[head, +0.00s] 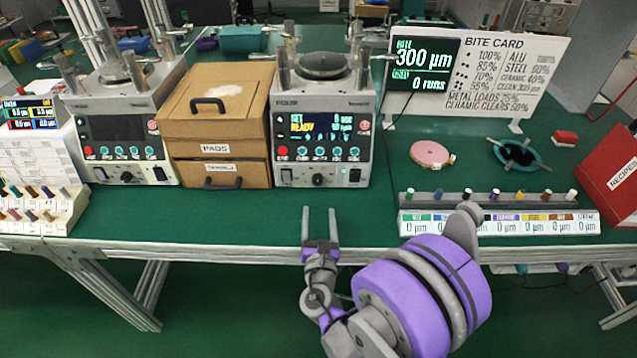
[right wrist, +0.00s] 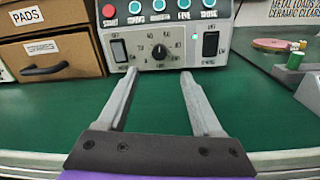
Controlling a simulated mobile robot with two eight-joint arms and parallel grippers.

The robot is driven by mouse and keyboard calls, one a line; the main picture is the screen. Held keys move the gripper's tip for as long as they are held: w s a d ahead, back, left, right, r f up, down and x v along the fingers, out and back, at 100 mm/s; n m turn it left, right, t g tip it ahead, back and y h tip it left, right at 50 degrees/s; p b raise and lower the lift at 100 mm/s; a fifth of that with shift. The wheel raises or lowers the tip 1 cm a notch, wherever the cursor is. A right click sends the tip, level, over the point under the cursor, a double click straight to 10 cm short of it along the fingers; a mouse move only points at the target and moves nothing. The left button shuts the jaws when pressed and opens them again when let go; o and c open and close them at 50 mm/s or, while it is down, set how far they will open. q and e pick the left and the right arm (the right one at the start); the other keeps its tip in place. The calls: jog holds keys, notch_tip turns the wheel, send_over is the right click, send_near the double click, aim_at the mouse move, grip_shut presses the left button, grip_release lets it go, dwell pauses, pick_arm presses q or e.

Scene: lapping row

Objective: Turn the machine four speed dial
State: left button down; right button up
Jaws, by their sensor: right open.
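The machine labelled four (head: 322,120) stands on the green bench, with a lit screen reading "SET" and "READY". Its speed dial (head: 318,180) is a small black knob low on the front panel, below a row of buttons. In the right wrist view the dial (right wrist: 159,52) shows a scale around it, straight ahead between my fingers. My right gripper (head: 319,212) is open and empty at the bench's front edge, a short way in front of the dial and apart from it. It also shows in the right wrist view (right wrist: 158,78). My left gripper is not in view.
A cardboard drawer box (head: 218,115) labelled "PADS" stands left of the machine, with another machine (head: 125,125) beyond it. A black switch (right wrist: 211,46) is right of the dial. A coloured rack (head: 500,221) lies at right. The bench before the dial is clear.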

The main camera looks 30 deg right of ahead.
aim_at(318, 183)
jog(key=shift+n, duration=0.3)
jog(key=x, duration=1)
jog(key=shift+w+d, duration=0.15)
jog(key=shift+w, duration=0.2)
jog(key=shift+f, duration=0.1)
grip_shut()
